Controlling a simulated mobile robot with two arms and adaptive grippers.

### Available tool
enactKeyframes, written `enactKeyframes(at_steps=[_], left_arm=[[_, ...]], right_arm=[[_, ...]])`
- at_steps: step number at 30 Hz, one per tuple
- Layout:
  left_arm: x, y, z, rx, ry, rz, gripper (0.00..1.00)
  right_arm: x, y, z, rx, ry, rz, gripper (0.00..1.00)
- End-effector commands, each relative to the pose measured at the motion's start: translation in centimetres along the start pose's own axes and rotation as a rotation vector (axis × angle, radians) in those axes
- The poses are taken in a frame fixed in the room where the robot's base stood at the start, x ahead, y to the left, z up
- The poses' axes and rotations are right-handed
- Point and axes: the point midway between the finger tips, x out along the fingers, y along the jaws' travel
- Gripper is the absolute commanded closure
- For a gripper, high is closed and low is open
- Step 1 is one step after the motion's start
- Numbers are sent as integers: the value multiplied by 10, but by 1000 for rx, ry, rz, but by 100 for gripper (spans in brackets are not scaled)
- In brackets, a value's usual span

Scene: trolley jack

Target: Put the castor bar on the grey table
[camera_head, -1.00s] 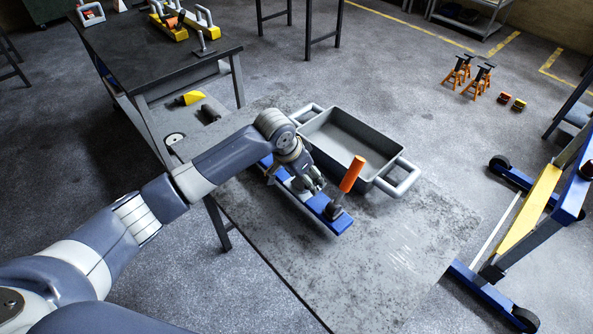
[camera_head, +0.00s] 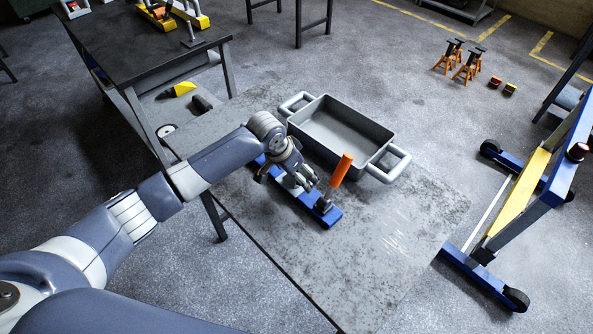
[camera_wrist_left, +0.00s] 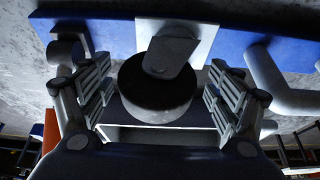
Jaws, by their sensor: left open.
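The castor bar, a long blue bar (camera_head: 328,216), lies on the grey table (camera_head: 380,250) in the head view, beside the grey tray. An orange handle (camera_head: 341,170) stands up tilted near its front end. My left gripper (camera_head: 308,184) is over the middle of the bar and hides part of it. In the left wrist view the open gripper (camera_wrist_left: 155,88) has its two padded fingers on either side of a dark castor wheel (camera_wrist_left: 158,92), with gaps visible. The wheel is on a pale plate on the blue bar (camera_wrist_left: 110,35). My right gripper is out of view.
The grey two-handled tray (camera_head: 340,130) stands on the table just behind the bar. A dark workbench (camera_head: 140,45) is at the back left. A blue and yellow wheeled frame (camera_head: 525,190) stands at the right. The table's front part is clear.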

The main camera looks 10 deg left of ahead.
Motion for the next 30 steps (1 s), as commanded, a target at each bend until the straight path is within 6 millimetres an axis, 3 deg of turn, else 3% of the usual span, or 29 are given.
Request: enactKeyframes(at_steps=[8, 15, 21, 30], left_arm=[[-25, -1, -1, 0, 3, -1, 17], [-76, -1, -1, 2, 4, -2, 17], [-108, -1, -1, 1, 2, -2, 17], [-120, 0, 0, 0, 0, 0, 17]], right_arm=[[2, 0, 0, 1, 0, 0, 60], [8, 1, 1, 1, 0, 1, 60], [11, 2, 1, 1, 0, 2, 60], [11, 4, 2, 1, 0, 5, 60]])
